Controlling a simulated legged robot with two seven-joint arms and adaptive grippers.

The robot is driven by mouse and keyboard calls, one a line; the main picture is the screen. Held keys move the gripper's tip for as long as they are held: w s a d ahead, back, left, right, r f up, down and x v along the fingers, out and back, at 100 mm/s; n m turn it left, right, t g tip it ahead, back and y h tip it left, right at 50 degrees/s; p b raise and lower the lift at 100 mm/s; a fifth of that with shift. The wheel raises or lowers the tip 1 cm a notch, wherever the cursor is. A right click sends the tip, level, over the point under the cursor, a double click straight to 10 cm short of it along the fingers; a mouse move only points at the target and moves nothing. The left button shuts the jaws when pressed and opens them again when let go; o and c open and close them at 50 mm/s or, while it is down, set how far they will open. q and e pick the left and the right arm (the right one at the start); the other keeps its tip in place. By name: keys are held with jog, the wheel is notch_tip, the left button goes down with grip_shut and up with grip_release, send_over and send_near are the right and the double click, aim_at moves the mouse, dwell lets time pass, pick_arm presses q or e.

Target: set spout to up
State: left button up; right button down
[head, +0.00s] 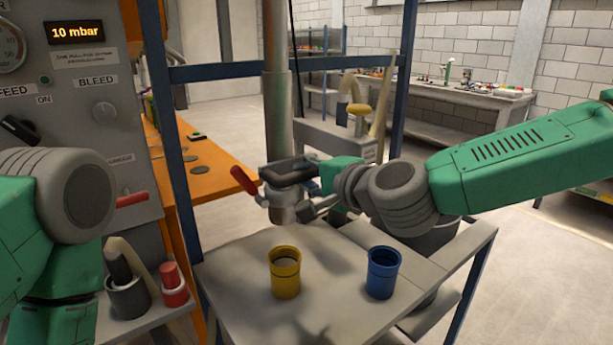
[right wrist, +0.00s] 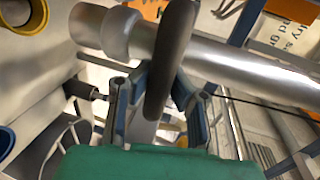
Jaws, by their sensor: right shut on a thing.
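The spout (head: 278,115) is a grey metal pipe hanging down over the table, its lower end (head: 283,212) just above the tabletop. In the right wrist view the metal pipe (right wrist: 235,68) crosses the picture slantwise. My right gripper (head: 292,178) is at the spout's lower part. It is shut on a dark grey handle, which shows as a thick bar (right wrist: 170,55) between the fingers (right wrist: 160,100). In the head view the gripper and wrist partly hide the handle and spout. My left arm shows at the left edge, but its gripper is not in view.
A yellow cup (head: 285,285) and a blue cup (head: 383,285) stand on the grey table (head: 330,325) below the spout. A red-ended lever (head: 243,180) juts out left of the spout. Blue frame posts (head: 172,150) and a control panel (head: 85,130) reading 10 mbar stand left.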

notch_tip(320, 180, up, 21)
jog(key=p, duration=1.1)
jog(key=shift+r+p, duration=0.15)
jog(key=shift+p, duration=0.25)
jog(key=c, duration=1.4)
grip_release()
jog(key=shift+s+a, duration=0.1)
jog(key=shift+s, duration=0.1)
jog(key=v, duration=1.2)
jog(key=shift+f, duration=0.3)
